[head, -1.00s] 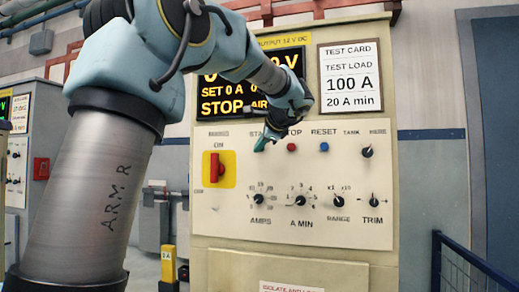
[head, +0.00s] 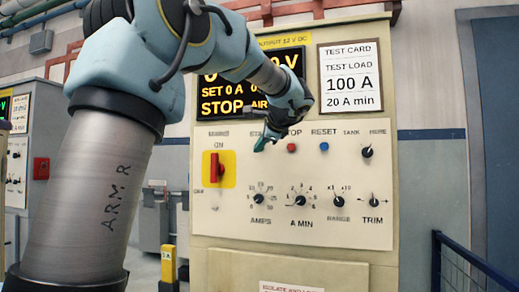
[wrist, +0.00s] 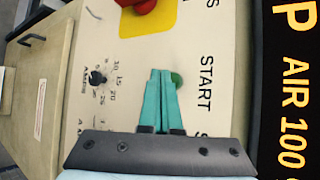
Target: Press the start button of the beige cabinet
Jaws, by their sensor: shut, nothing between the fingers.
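The beige cabinet (head: 330,228) stands in front of me with its control panel facing me. In the wrist view the green start button (wrist: 177,79) sits beside the word START, partly hidden by my fingers. My gripper (wrist: 161,73) is shut and empty, its teal fingertips just left of the button's middle in that view. I cannot tell whether they touch it. The cabinet's display (head: 232,107) shows SET 0 A and STOP, partly covered by my arm.
Right of my gripper are a red stop button (head: 292,148) and a blue reset button (head: 324,146). The red mains switch (head: 214,168) is to the left. Several black knobs line the panel below. A test card (head: 350,78) reads 100 A, 20 A min. A blue railing (head: 470,268) stands at lower right.

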